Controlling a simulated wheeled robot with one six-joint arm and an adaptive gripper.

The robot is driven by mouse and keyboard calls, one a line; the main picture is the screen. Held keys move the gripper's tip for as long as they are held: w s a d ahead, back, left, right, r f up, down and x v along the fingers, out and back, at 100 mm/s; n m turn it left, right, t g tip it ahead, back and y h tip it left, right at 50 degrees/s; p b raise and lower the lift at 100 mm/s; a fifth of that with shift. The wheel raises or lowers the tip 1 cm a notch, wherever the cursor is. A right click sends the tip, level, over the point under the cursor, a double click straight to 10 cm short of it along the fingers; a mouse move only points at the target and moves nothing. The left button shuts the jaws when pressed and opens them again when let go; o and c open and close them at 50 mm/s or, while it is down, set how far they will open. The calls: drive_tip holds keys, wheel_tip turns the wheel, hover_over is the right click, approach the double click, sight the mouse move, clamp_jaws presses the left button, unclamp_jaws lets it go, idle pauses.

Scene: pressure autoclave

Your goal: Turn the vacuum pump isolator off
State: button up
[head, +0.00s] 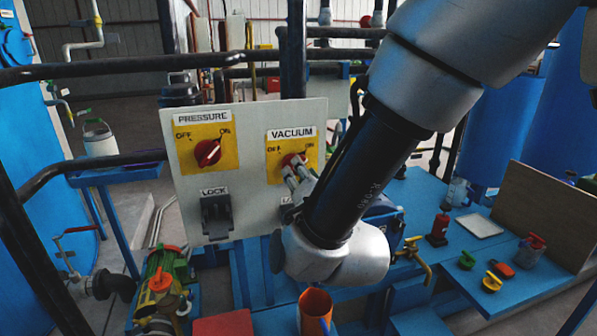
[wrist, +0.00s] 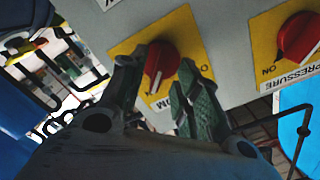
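The vacuum isolator is a red rotary knob on a yellow plate (head: 312,151) under a VACUUM label, at the panel's right. In the wrist view its knob (wrist: 161,62) lies between the tips of my gripper (wrist: 168,68). The fingers are apart, one on each side of the knob; firm contact cannot be made out. The knob's white mark points down and left in the wrist view, away from the partly visible O at the right. In the head view my gripper (head: 297,170) covers much of this knob.
The similar pressure isolator (head: 208,152) is to the left on the same grey panel (head: 255,205), with a dark lock (head: 216,215) below it. Dark rails (head: 120,68) pass near the panel. A blue bench (head: 470,255) with small valve parts stands at the right.

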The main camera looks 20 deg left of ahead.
drive_tip(key=shift+x, duration=1.15)
drive_tip(key=shift+c, duration=0.4)
clamp_jaws()
